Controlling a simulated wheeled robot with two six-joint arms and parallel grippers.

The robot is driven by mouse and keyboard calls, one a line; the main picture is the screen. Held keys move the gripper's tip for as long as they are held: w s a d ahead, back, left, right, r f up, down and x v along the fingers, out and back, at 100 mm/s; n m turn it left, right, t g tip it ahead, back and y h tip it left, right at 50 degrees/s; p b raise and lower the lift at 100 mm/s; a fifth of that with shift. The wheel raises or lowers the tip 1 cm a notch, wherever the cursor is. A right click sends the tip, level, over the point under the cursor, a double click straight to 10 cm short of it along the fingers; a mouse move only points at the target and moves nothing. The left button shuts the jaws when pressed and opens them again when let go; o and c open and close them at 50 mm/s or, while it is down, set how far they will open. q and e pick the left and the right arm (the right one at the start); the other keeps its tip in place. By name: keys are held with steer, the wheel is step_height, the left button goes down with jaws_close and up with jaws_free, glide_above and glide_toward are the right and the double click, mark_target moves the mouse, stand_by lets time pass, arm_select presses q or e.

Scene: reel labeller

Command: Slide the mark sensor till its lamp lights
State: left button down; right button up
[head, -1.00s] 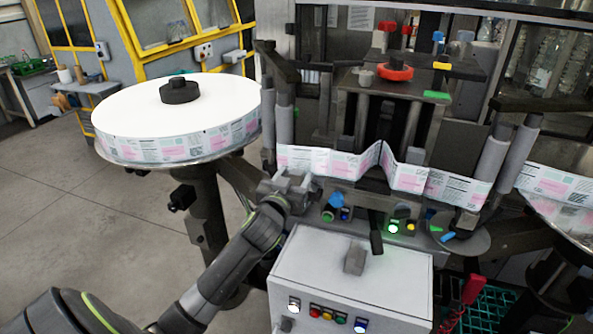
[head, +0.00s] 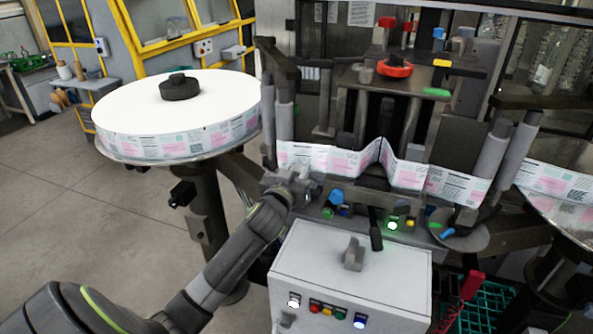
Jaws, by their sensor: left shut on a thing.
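My left gripper (head: 308,190) is shut at the left end of the dark rail below the label web (head: 345,162). What it holds is mostly hidden by its fingers; it seems to be the mark sensor. A blue knob (head: 335,197) stands just right of the fingers, with a small green part (head: 328,212) and a small blue part (head: 346,212) under it. Farther right on the front, a green lamp (head: 392,225) glows brightly beside a yellow one (head: 410,224). I cannot tell which lamp belongs to the sensor. My right gripper is not in view.
A grey control box (head: 340,265) with a lever and several coloured buttons stands below the rail, close to my left arm. A large label reel (head: 215,108) is at the left. Part of another reel (head: 560,192) shows at the right. Grey posts flank the web.

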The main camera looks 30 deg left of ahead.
arm_select(q)
steer(key=shift+w+d, duration=0.1)
steer(key=shift+d, duration=0.25)
steer(key=c, duration=1)
jaws_free()
steer(key=shift+c, duration=0.2)
steer(key=b+v, duration=0.4)
steer(key=v, duration=1.3)
steer(key=shift+s, duration=0.2)
steer(key=shift+d, duration=0.1)
